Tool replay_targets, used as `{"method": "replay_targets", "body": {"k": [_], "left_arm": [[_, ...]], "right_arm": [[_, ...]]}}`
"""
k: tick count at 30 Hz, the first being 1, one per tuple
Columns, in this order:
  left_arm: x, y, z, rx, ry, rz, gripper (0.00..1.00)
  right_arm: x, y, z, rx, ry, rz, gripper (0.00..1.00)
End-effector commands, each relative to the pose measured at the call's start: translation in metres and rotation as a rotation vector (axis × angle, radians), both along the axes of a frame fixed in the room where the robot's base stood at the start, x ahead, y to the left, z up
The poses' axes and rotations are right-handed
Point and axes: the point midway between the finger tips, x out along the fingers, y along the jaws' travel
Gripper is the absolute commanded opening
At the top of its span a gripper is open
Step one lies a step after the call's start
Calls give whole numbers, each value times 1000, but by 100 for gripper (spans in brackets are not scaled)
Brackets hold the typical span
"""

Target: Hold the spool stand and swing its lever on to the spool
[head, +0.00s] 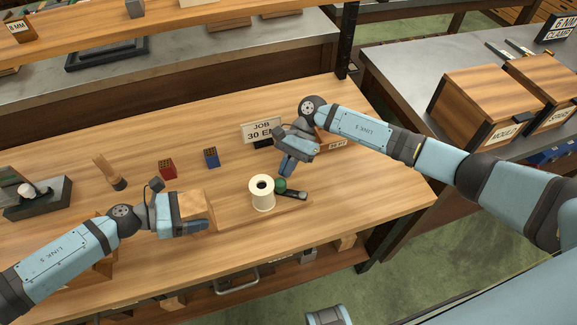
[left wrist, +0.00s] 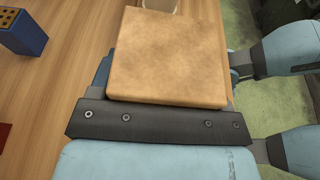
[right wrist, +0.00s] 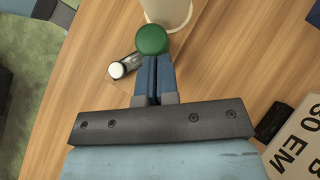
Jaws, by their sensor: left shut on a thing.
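The spool stand has a flat wooden base (head: 232,215) on the bench and a wooden block (head: 195,203) at its left end. A cream spool (head: 262,194) stands upright on it and also shows in the right wrist view (right wrist: 168,10). The dark lever (head: 294,194) lies beside the spool on the right, with a round green knob (head: 281,184), seen large in the right wrist view (right wrist: 152,40). My left gripper (head: 192,222) is shut on the block (left wrist: 167,55). My right gripper (head: 286,170) has its fingers together, tips at the knob; contact is unclear.
A job sign (head: 262,130) stands behind the right gripper. A red block (head: 167,168) and a blue block (head: 211,157) with holes sit behind the stand. A wooden peg-like tool (head: 110,173) and dark tray (head: 38,197) are further left.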

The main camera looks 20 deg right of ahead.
Motion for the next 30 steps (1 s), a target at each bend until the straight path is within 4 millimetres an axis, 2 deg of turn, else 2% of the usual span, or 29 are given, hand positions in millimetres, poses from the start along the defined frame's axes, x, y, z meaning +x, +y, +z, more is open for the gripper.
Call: {"method": "replay_targets", "body": {"k": [17,23,30], "left_arm": [[0,-1,1,-2,-2,-1,46],[0,-1,1,-2,-1,0,46],[0,-1,1,-1,-1,0,46]], "right_arm": [[4,-3,0,0,-2,-1,0],[28,-29,1,-3,-1,-5,0],[55,-59,38,-1,-2,-3,0]]}}
